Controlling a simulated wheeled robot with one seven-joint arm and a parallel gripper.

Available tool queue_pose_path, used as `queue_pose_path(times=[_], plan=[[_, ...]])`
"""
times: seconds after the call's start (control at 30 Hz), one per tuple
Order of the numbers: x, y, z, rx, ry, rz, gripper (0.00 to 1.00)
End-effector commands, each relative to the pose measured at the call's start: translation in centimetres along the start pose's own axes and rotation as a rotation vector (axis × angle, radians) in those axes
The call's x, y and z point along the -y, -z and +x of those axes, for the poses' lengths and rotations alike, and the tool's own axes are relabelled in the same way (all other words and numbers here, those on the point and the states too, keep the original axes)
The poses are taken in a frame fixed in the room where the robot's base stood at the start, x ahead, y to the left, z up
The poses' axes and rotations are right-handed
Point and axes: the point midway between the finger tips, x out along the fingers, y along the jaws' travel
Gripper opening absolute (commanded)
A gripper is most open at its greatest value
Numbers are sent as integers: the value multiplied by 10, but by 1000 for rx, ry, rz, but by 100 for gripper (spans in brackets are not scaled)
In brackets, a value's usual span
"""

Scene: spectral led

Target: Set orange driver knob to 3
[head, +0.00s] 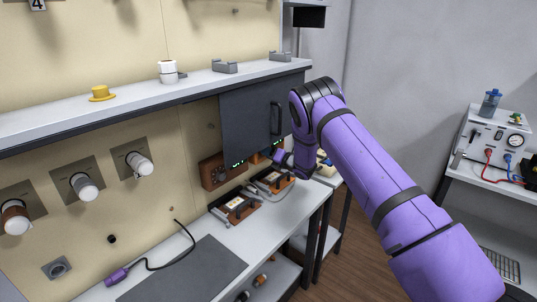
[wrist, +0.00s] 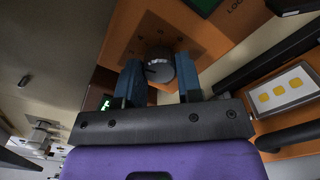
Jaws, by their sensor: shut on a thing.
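The orange driver (wrist: 225,45) fills the top of the wrist view. I cannot tell which number the knob points to. In the head view only a small part of the orange driver (head: 256,158) shows beside my purple wrist, under the dark cabinet door; the knob and fingertips are hidden there.
A brown driver (head: 215,172) stands left of the orange one. Boards with black handles (head: 236,206) lie in front on the bench (head: 290,218). A dark door (head: 250,112) hangs above. A purple-ended cable (head: 118,276) lies near a grey mat (head: 190,272).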

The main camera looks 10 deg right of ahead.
Motion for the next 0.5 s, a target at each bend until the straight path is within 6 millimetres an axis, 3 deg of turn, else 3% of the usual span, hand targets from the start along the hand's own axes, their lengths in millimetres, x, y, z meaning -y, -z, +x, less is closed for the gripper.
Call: queue_pose_path(times=[0.5], plan=[[2, 2, -1, -3, 3, -151, 10]])
